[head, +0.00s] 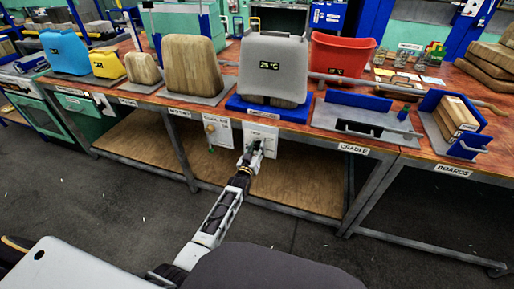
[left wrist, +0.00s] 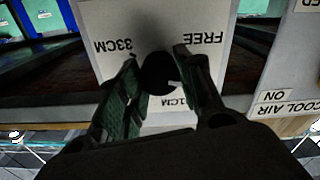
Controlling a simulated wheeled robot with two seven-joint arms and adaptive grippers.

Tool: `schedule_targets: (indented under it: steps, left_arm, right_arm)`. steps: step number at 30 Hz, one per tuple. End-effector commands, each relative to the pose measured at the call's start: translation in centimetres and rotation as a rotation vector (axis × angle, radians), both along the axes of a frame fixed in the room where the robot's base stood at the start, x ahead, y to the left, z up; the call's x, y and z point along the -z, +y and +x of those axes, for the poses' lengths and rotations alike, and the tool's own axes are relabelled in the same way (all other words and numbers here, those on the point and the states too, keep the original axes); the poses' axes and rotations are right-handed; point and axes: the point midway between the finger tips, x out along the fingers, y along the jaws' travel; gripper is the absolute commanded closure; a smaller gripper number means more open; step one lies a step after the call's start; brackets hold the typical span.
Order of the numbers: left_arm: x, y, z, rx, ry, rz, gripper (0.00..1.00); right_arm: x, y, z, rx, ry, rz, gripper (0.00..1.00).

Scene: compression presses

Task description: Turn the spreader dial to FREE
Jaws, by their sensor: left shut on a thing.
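The spreader dial (left wrist: 158,74) is a dark round knob on a white panel (left wrist: 205,20), seen upside down in the left wrist view. Labels FREE, 33CM and one ending in 1CM, partly hidden, surround it. A small pale mark shows on the knob's edge, on the side away from 33CM; I cannot tell surely where the dial points. My left gripper (left wrist: 155,62) is shut on the dial, one finger on each side. In the head view the left gripper (head: 255,147) reaches the white panel (head: 277,141) under the bench edge and hides the dial. My right gripper is not in view.
A COOL AIR panel (head: 217,130) with a knob is beside the dial panel. Above stands a grey press block reading 25 °C (head: 272,68) on a blue base (head: 268,110). A CRADLE fixture (head: 365,120) and BOARDS rack (head: 450,125) stand to the right. The floor in front is clear.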

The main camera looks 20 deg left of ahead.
Motion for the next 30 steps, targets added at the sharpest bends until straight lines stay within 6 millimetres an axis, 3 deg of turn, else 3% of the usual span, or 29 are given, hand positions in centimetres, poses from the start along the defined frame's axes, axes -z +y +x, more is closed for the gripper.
schedule_targets:
  steps: [12, 21, 30]
  left_arm:
    - [0.2, 0.1, 0.0, 0.001, 0.016, -0.386, 0.88]
    - [0.3, 0.1, -0.1, 0.000, 0.025, -0.641, 0.88]
    - [0.3, 0.2, -0.1, -0.001, 0.030, -0.782, 0.88]
  right_arm:
    - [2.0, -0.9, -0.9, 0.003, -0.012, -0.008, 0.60]
    - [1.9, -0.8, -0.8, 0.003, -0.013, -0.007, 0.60]
    - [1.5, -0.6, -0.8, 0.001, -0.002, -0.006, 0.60]
